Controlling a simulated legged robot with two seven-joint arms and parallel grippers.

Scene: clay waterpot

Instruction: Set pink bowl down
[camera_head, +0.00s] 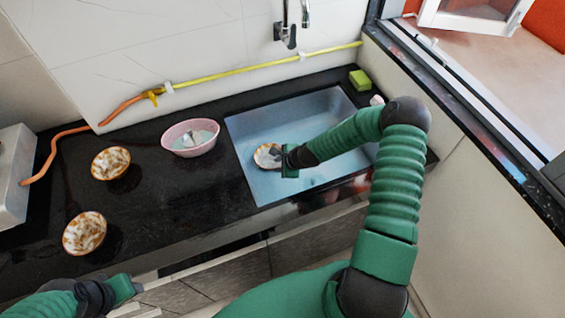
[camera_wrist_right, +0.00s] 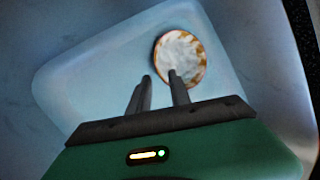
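The pink bowl (camera_head: 190,137) stands upright on the dark counter, left of the sink, with whitish-grey contents showing inside. No gripper is near it. My right gripper (camera_head: 283,158) reaches down into the sink beside a small brown-and-white patterned bowl (camera_head: 267,156). In the right wrist view the right gripper's fingers (camera_wrist_right: 160,76) stand apart. The right fingertip overlaps the near-left rim of the patterned bowl (camera_wrist_right: 180,58); the left fingertip lies just outside it. Contact is unclear. My left gripper (camera_head: 132,288) is low at the left, in front of the counter; its fingers are unclear.
Two more patterned bowls, one farther back (camera_head: 111,163) and one nearer (camera_head: 85,233), stand on the counter (camera_head: 160,205). The blue-grey sink (camera_head: 310,113) lies right of the pink bowl. A faucet (camera_head: 290,30), yellow hose (camera_head: 225,74) and green sponge (camera_head: 360,80) are behind.

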